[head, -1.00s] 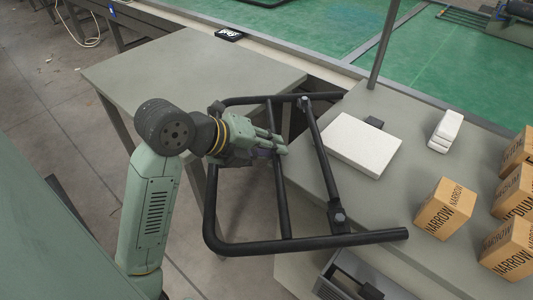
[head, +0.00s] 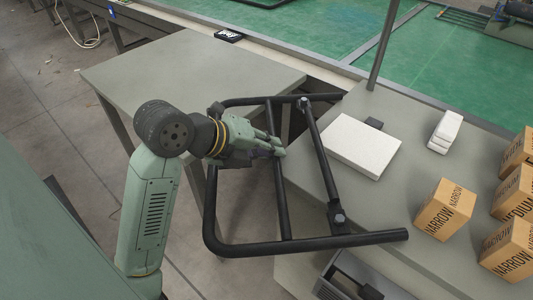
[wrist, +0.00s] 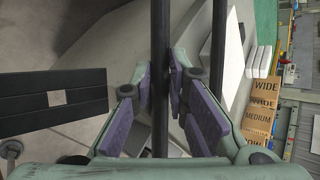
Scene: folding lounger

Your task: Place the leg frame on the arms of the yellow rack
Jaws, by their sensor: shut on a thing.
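The leg frame (head: 286,205) is a black tubular frame with a long outer bar, an inner crossbar and a bolted flat bar. It is held out over the gap between two grey tables, and its right part extends over the right table. My gripper (head: 278,148) is shut on the inner crossbar, near its middle. In the wrist view the crossbar (wrist: 160,45) runs upright between the purple finger pads of my gripper (wrist: 166,80). Whether the frame touches the right table is unclear. I see no yellow rack in these views.
The right table (head: 380,205) holds a white slab (head: 352,145), small white blocks (head: 444,130) and several cardboard boxes (head: 444,208). A grey bin (head: 345,285) is below its front edge. The left table (head: 190,75) is mostly clear. A thin post (head: 382,45) rises behind the slab.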

